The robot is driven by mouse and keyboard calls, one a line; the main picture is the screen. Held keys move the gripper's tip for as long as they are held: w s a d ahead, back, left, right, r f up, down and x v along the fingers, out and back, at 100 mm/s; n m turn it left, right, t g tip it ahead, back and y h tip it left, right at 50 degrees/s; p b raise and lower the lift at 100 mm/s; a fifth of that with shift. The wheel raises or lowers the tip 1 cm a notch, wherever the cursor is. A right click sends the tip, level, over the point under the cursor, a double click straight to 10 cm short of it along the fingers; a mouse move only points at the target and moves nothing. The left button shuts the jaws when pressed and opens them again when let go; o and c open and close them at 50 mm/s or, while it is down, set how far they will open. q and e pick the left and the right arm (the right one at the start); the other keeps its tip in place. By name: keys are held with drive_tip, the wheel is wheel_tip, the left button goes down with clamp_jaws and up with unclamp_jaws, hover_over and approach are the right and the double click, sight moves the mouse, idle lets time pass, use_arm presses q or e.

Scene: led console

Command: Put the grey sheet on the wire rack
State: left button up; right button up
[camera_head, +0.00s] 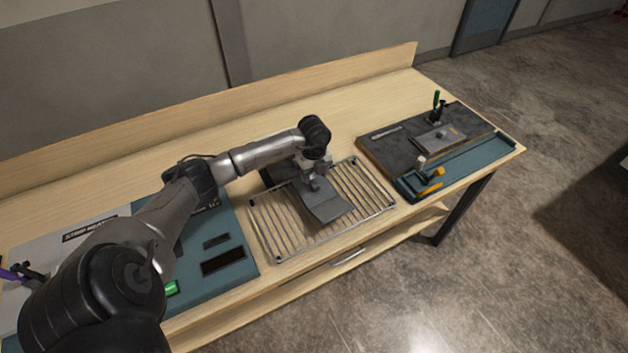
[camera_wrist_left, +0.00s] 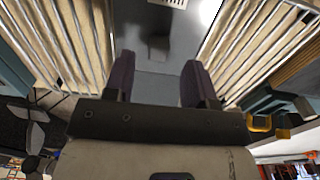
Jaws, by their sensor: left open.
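The grey sheet (camera_head: 328,205) lies on the wire rack (camera_head: 276,228), over its middle slats, with its near end close to the front rail. It looks slightly bent; its far end is hidden under my left gripper (camera_head: 315,184). In the left wrist view, the sheet (camera_wrist_left: 156,52) shows beyond my spread fingers (camera_wrist_left: 158,80), with slats of the rack (camera_wrist_left: 240,45) on both sides. My left gripper is open, right above or at the sheet's far part; I cannot tell whether the fingers touch it. My right gripper is not in view.
A strip heater (camera_head: 88,232) on a teal base stands left of the rack, partly behind my left arm. A dark board (camera_head: 385,150) with clamps and a teal tray (camera_head: 470,163) stands to the right. A wooden back rail (camera_head: 270,98) runs behind. Bare wood shows behind the rack.

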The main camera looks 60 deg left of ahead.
sight(314, 183)
use_arm(q)
wheel_tip(314, 183, up, 7)
drive_tip(key=w+d+f+m+t+h, duration=0.2)
drive_tip(key=d+t+h, duration=0.15)
drive_tip(key=d, duration=0.65)
drive_tip(key=w+d+f+m+t+h, duration=0.15)
drive_tip(key=d+h, duration=0.35)
drive_tip(key=d, duration=0.6)
drive_tip(key=s+d+r+n+t+h, duration=0.1)
drive_tip(key=d+r+n+t+h, duration=0.2)
drive_tip(key=d+r+n+t, duration=0.55)
drive_tip(key=s+a+f+n+y, duration=0.3)
drive_tip(key=s+f+n+y, duration=0.8)
drive_tip(key=y, duration=0.3)
drive_tip(key=s+d+f+g+h, duration=0.1)
drive_tip(key=s+d+f+g, duration=0.1)
drive_tip(key=s, duration=0.3)
drive_tip(key=s+d+f+g, duration=0.2)
drive_tip(key=s+g, duration=0.2)
drive_tip(key=s, duration=0.2)
drive_tip(key=s+d+f+g+h, duration=0.1)
drive_tip(key=s+d+f+g, duration=0.1)
drive_tip(key=s+g, duration=0.2)
drive_tip(key=shift+s+d+f+h, duration=0.2)
drive_tip(key=shift+s+d+h, duration=0.15)
drive_tip(key=shift+s, duration=0.4)
